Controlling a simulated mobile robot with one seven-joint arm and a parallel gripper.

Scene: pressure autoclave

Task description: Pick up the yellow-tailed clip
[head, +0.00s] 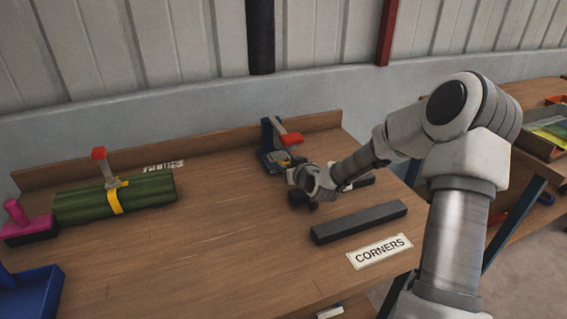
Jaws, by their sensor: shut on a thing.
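My gripper (300,173) is at the far right part of the table, pointing left and down, beside a blue stand with a red-ended lever. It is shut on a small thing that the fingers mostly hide. A small yellow patch at the fingertips, against the blue stand, looks like the tail of the yellow-tailed clip (279,157). I cannot tell from this view whether the clip still touches the stand or the table.
The blue stand (267,137) is close by the gripper. Dark bars lie near it, one long bar (358,222) behind the CORNERS label (380,251). The table's middle is clear.

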